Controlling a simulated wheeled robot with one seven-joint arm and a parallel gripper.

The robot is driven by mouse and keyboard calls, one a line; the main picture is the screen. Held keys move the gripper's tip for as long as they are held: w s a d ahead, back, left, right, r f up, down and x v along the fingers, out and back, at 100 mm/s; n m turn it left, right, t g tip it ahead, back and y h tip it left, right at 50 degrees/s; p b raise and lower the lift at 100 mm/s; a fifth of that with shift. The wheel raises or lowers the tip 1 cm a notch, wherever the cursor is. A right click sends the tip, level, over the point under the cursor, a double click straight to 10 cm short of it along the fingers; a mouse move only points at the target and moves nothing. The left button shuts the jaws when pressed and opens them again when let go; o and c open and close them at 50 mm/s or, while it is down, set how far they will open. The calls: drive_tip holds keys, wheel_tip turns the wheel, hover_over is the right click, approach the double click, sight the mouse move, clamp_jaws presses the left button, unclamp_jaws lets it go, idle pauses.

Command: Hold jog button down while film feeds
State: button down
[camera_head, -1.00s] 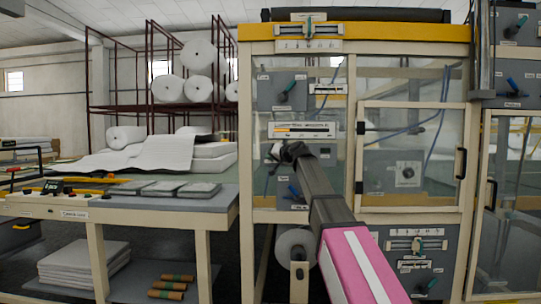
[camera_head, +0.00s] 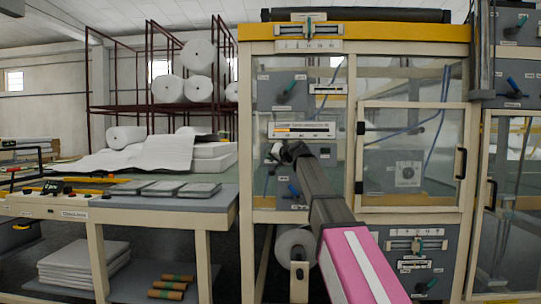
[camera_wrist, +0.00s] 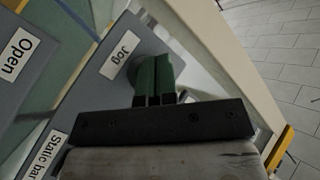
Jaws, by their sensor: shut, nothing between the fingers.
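My gripper (camera_wrist: 152,80) is shut, with its two green fingers side by side and nothing between them. In the wrist view its tips are at the grey panel, just beside the white "Jog" label (camera_wrist: 118,57). The jog button is mostly hidden behind the fingertips, so I cannot tell how far it is pressed. In the head view my gripper (camera_head: 281,152) reaches the machine's left panel, below the white gauge strip (camera_head: 302,130) with its orange bar. The film itself is not clearly seen.
An "Open" label (camera_wrist: 15,54) and a "Static bar" label (camera_wrist: 52,155) lie near the Jog label. A framed clear door (camera_head: 411,155) is to the right of my arm. A grey-topped bench (camera_head: 160,203) stands at left. A white roll (camera_head: 294,243) sits low in the machine.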

drive_tip(key=shift+w, duration=0.35)
drive_tip(key=shift+w, duration=0.45)
idle(2.7)
drive_tip(key=shift+s, duration=0.1)
idle(1.4)
drive_tip(key=shift+s, duration=0.75)
drive_tip(key=shift+s, duration=0.1)
drive_tip(key=s, duration=0.4)
drive_tip(key=shift+s+a, duration=0.1)
drive_tip(key=shift+s, duration=0.3)
